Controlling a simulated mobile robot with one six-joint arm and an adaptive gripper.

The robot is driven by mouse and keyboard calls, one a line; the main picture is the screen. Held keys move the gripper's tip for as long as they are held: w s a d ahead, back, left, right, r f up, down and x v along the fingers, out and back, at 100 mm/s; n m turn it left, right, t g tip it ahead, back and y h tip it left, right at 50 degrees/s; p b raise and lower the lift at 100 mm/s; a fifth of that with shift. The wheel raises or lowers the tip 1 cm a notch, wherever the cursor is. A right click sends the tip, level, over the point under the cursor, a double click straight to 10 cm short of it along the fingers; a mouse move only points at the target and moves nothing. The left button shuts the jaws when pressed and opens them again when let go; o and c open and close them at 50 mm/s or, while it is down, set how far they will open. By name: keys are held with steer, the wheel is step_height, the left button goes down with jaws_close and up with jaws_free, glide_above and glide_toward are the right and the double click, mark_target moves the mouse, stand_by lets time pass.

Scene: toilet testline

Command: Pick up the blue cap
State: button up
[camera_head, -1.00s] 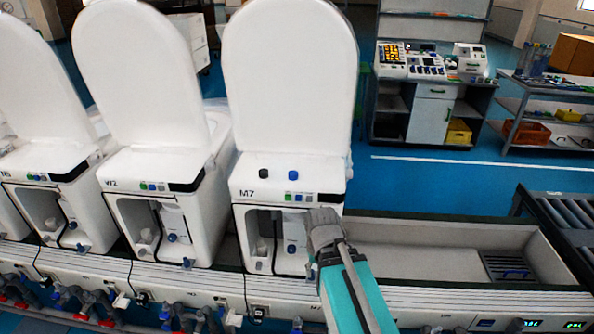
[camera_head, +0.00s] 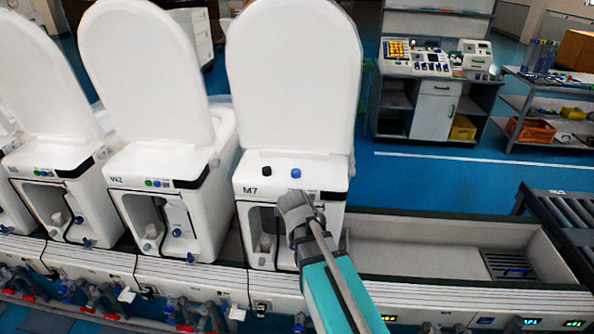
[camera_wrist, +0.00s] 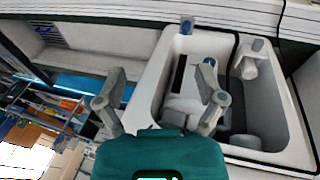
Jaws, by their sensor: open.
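The blue cap (camera_head: 296,173) stands upright on the white top ledge of the unit marked M7 (camera_head: 253,190), right of a black cap (camera_head: 266,171). My gripper (camera_head: 294,202) is in front of the M7 front face, just below the blue cap in the picture and apart from it. In the wrist view my gripper (camera_wrist: 158,82) has its two fingers spread, with nothing between them. That view shows the open front compartment, with blue-tipped fittings (camera_wrist: 209,63) inside; I cannot make out the cap on the ledge there.
The raised white lid (camera_head: 292,75) stands behind the caps. Unit W2 (camera_head: 150,180) is on the left. An empty tray section (camera_head: 410,250) lies to the right of M7. A bench with instruments (camera_head: 435,90) stands far behind.

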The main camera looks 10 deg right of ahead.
steer(key=w+a+r+m+t+h+p, duration=0.3)
steer(key=w+a+r+m+h, duration=0.2)
steer(key=w+r, duration=0.45)
steer(key=m+t+h+p, duration=0.2)
steer(key=m+t+h, duration=0.1)
steer(key=m+h, duration=0.1)
glide_toward(294, 171)
steer(key=r+v, duration=0.1)
steer(key=v, duration=0.2)
steer(key=shift+f, duration=0.2)
steer(key=shift+g, duration=0.3)
steer(key=shift+b+x, duration=1.85)
steer(key=shift+x, duration=2.55)
steer(key=shift+w+f, duration=0.1)
steer(key=shift+f, duration=0.05)
steer(key=b+x, duration=0.1)
steer(key=x, duration=0.3)
steer(key=shift+f+b, duration=0.1)
steer(key=shift+b, duration=0.3)
steer(key=shift+w+d+f, duration=0.1)
steer(key=shift+w+d, duration=0.1)
steer(key=shift+d, duration=0.15)
